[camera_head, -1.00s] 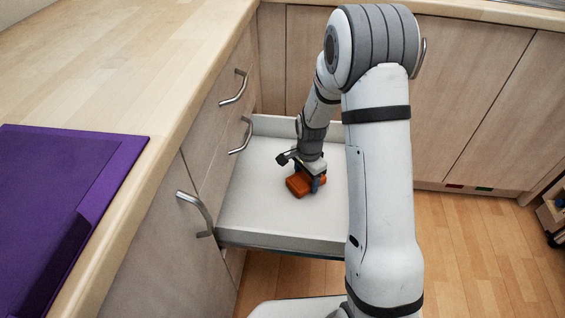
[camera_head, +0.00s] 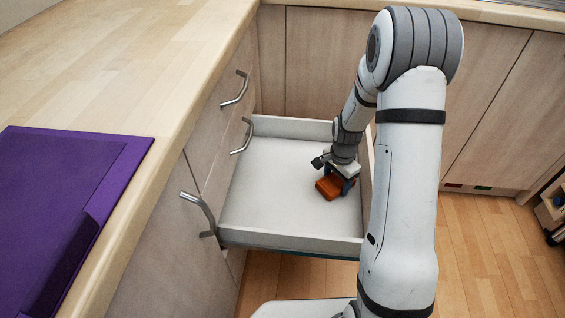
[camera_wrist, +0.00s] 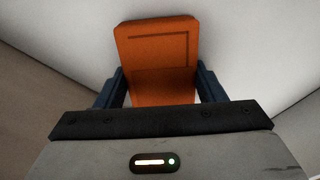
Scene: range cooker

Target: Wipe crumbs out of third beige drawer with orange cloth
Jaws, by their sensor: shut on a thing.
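The open drawer (camera_head: 275,180) has a pale, whitish inside and stands pulled out below the counter. My gripper (camera_head: 336,186) is inside it, low over the floor near the right wall. It is shut on the folded orange cloth (camera_head: 329,188). In the wrist view the orange cloth (camera_wrist: 156,58) sits between the two dark fingers of my gripper (camera_wrist: 158,88), with drawer walls close on both sides. I see no crumbs on the visible drawer floor. The part of the drawer behind my arm is hidden.
The wooden counter (camera_head: 120,70) runs along the left with a purple board (camera_head: 60,190) on it. Wooden cabinets (camera_head: 490,90) stand at the back right. A small shelf unit (camera_head: 553,212) is at the right edge.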

